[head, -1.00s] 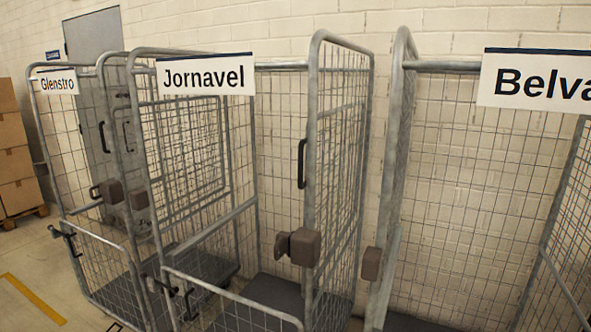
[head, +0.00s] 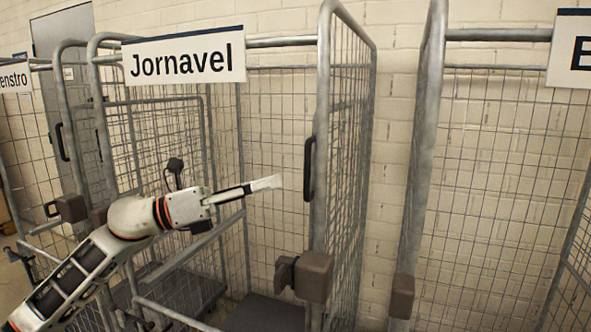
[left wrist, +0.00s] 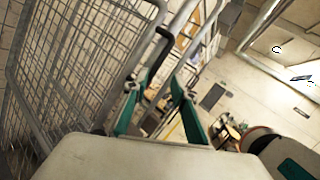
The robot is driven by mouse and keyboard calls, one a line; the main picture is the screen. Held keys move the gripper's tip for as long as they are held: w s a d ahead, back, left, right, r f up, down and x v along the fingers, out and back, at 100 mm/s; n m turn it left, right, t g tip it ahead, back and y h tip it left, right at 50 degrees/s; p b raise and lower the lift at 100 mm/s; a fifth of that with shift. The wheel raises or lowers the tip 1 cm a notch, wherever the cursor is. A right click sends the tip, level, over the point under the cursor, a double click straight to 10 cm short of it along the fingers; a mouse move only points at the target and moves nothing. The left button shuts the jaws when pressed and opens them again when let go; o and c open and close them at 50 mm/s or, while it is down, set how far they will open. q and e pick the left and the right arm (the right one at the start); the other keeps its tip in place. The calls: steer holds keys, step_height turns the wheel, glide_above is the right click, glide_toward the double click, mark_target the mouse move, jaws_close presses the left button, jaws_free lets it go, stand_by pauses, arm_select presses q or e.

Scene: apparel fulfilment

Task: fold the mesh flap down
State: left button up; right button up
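The roll cage under the sign "Jornavel" (head: 187,55) has a tall upright mesh panel (head: 345,150) on its right, with a black handle (head: 308,168) on its front post. A low front rail (head: 172,314) of this cage shows at the bottom edge; which mesh part is the flap I cannot tell for sure. My left gripper (head: 272,183) reaches right across the cage, its tips a little left of the black handle and apart from it. In the left wrist view the two green-padded fingers (left wrist: 158,104) are spread with nothing held. My right gripper is out of view.
Brown blocks stick out from the posts, one on the panel (head: 314,276) and one on the neighbouring cage (head: 402,296). Another cage (head: 20,130) stands at the left. A brick wall (head: 400,60) is behind. A narrow gap separates the middle and right cages.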

arm_select(q)
steer(key=w+d+r+m+g+y, duration=0.1)
steer(key=w+d+r+m+y, duration=0.1)
steer(key=d+r+m, duration=0.2)
steer(key=shift+w+d+r+m+p, duration=0.2)
steer(key=shift+d+m+p, duration=0.15)
steer(key=shift+d, duration=0.4)
steer(key=shift+c, duration=0.2)
jaws_close()
